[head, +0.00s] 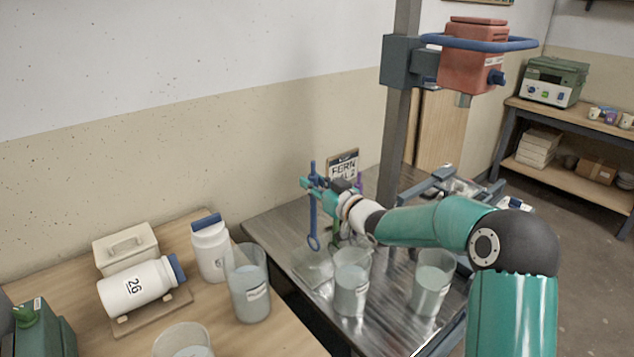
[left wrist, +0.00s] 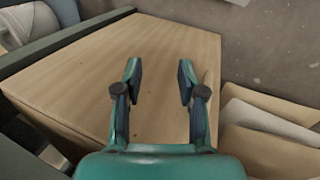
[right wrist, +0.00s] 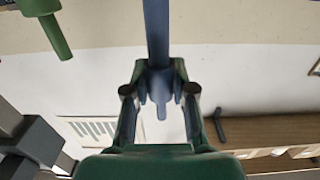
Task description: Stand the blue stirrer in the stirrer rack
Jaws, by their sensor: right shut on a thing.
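The blue stirrer (head: 313,218) hangs upright above the steel table, with a ring at its lower end. My right gripper (head: 309,185) is shut on its upper shaft. In the right wrist view the blue shaft (right wrist: 157,30) runs between the fingers of my right gripper (right wrist: 158,95). I cannot make out the stirrer rack clearly; my right gripper and forearm cover that part of the table. A green piece (head: 333,236) and a purple piece (head: 359,180) show around the forearm. My left gripper (left wrist: 159,78) is open and empty above a brown box (left wrist: 170,50).
Two translucent buckets (head: 352,282) (head: 431,284) stand on the steel table (head: 270,225), below my right arm. A red mixer head (head: 472,55) hangs on a grey column.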

